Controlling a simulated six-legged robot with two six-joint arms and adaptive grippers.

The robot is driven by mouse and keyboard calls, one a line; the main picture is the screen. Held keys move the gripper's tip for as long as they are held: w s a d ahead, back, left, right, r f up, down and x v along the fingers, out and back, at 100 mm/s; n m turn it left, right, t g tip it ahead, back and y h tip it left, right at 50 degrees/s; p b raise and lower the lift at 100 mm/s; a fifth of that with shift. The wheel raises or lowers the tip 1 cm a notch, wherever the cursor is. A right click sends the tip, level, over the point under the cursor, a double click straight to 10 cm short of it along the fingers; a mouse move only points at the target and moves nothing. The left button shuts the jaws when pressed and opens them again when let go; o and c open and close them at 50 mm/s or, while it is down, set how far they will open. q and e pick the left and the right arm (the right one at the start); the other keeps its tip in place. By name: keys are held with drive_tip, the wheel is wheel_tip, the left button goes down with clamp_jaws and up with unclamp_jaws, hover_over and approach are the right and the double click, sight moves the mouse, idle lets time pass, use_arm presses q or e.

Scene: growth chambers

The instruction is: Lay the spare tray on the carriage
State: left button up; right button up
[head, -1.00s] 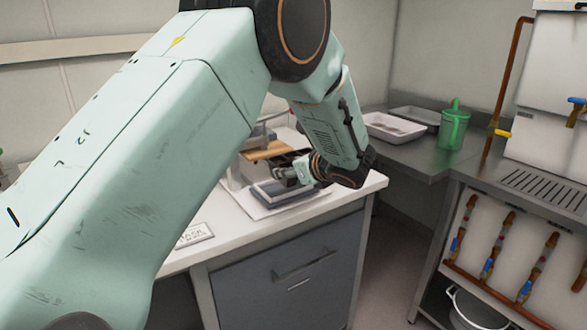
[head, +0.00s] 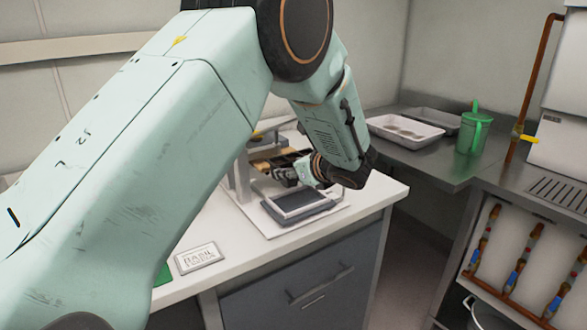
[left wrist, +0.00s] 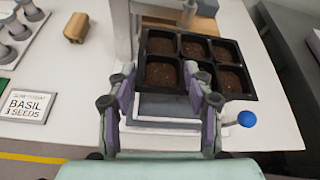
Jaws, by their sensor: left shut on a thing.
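My left gripper (head: 293,174) is shut on the near rim of a black tray with several soil-filled cells. The tray (left wrist: 199,92) shows well in the left wrist view beyond the fingers of the gripper (left wrist: 160,84). In the head view the tray (head: 268,160) is partly hidden by the gripper and arm. The carriage, a blue-grey plate (head: 297,205), lies on the white base of a bench device, in front of and below the tray. In the left wrist view the carriage (left wrist: 170,110) is partly covered by tray and fingers. My right gripper is not in view.
A "BASIL 3 SEEDS" card (head: 199,257) lies on the white counter (head: 235,270). The device has an upright post (head: 241,178) and a blue-knobbed lever (left wrist: 246,118). A wooden block (left wrist: 76,27) lies left of it.

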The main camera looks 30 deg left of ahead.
sight(290, 181)
use_arm(q)
drive_tip(key=shift+a+r, duration=0.15)
drive_tip(key=shift+a, duration=0.15)
drive_tip(key=shift+s+a+r, duration=0.1)
drive_tip(key=shift+s+a, duration=0.05)
drive_tip(key=shift+s, duration=0.1)
drive_tip(key=shift+w+d+f+b, duration=0.2)
drive_tip(key=shift+d+f+b, duration=0.1)
drive_tip(key=shift+f, duration=0.05)
drive_tip(key=shift+w+f, duration=0.1)
drive_tip(key=shift+f, duration=0.25)
drive_tip(key=f+b, duration=0.2)
drive_tip(key=shift+s+a+f+b, duration=0.1)
drive_tip(key=shift+s+f+b, duration=0.2)
drive_tip(key=shift+w+f+b, duration=0.25)
drive_tip(key=shift+f+b, duration=0.45)
drive_tip(key=shift+f, duration=0.55)
drive_tip(key=shift+s, duration=0.15)
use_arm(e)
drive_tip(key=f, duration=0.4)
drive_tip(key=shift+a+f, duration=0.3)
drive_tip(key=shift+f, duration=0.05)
